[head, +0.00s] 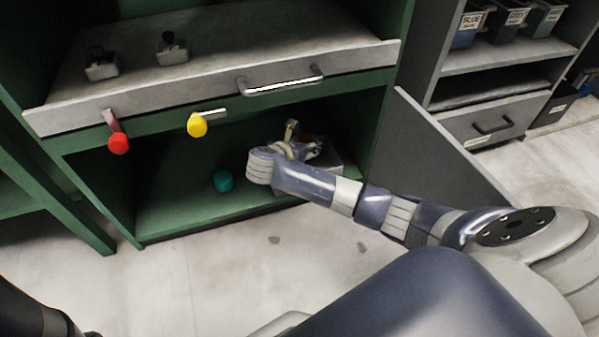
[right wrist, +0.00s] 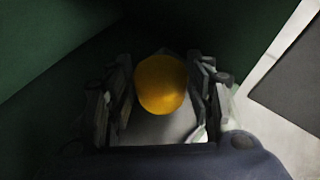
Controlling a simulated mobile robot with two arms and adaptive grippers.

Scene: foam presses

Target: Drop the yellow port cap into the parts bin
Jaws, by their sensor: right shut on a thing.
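The yellow port cap (right wrist: 160,84) sits between the two fingers of my right gripper (right wrist: 162,90) in the right wrist view. In the head view my right gripper (head: 298,142) reaches into the right part of the green cabinet's lower compartment and is shut on the cap, which is mostly hidden there. A grey box-like thing (head: 326,164), possibly the parts bin, is just below and behind the gripper, partly covered by my arm. A pale grey surface (right wrist: 165,128) shows beneath the cap in the wrist view. My left gripper is not in view.
An open grey door (head: 440,150) stands at right.

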